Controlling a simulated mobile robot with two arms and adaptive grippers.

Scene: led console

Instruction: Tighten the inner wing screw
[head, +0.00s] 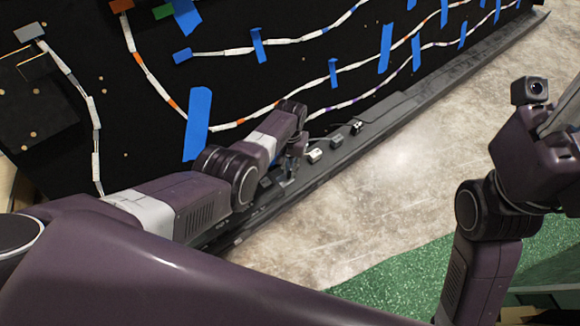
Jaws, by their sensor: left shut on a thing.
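My left arm reaches over the black board to the dark ledge (385,118) along its foot. My left gripper (288,177) points down at the ledge, shut on a small part there that I take to be the inner wing screw. The screw itself is hidden by the fingers and too small to make out. Just right of the gripper, a small whitish fitting (314,155) sits on the ledge, with further small fittings (357,127) beyond it. My right arm is raised at the right edge, well away from the ledge; its fingertips are not seen.
The black board (300,85) carries white wire runs held by strips of blue tape (197,122). A pale mottled floor (400,190) lies open between the ledge and my right arm. A green mat (410,275) covers the near right floor.

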